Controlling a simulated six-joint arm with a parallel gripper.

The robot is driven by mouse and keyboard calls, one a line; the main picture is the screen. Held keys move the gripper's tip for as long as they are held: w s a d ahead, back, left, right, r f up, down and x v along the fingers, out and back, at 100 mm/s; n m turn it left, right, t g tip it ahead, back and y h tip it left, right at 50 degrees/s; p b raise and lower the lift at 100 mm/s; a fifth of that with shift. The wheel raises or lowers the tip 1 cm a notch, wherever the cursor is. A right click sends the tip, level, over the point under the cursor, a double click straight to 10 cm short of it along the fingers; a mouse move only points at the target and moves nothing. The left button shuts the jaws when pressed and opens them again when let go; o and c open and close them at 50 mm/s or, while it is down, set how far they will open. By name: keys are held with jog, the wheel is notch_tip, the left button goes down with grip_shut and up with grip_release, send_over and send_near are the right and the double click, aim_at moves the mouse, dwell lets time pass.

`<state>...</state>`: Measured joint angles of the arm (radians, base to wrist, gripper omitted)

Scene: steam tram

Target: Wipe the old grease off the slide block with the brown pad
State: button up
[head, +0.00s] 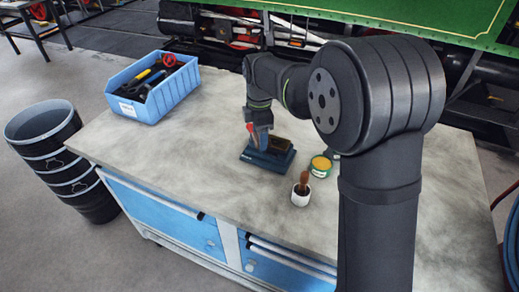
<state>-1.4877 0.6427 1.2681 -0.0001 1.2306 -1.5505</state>
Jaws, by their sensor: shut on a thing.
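My gripper (258,128) is over the workbench, pointing down, with a small red part at its side. It is shut on a small brown piece, which looks like the brown pad (263,139) and is partly hidden by the fingers. Just below and to its right is the slide block (281,145), dark with a brownish top, on a dark blue base (266,159). The pad is close to the block's left side; I cannot tell whether they touch. Any grease on the block is too small to make out.
A yellow-topped tin (320,166) and a white pot (301,196) with a wooden-handled brush stand right of the base. A blue bin (152,87) of tools sits at the bench's back left. The bench top (180,165) is clear at left. Black buckets (62,160) stand on the floor.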

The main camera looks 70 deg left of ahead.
jog(key=w+a+r+m, duration=0.3)
jog(key=a+m, duration=0.3)
jog(key=m, duration=0.3)
jog(key=shift+w+d+f, duration=0.1)
jog(key=shift+w+f, duration=0.05)
jog(key=shift+f, duration=2.8)
notch_tip(320, 180, down, 2)
jog(key=shift+f, duration=0.1)
jog(key=shift+w+d, duration=0.6)
jog(key=shift+c, duration=0.3)
jog(key=shift+w+d, duration=2.6)
jog(key=shift+d, duration=0.1)
jog(key=shift+s+a, duration=3.3)
jog(key=shift+a, duration=0.1)
notch_tip(320, 180, up, 8)
jog(key=shift+w+d, duration=0.1)
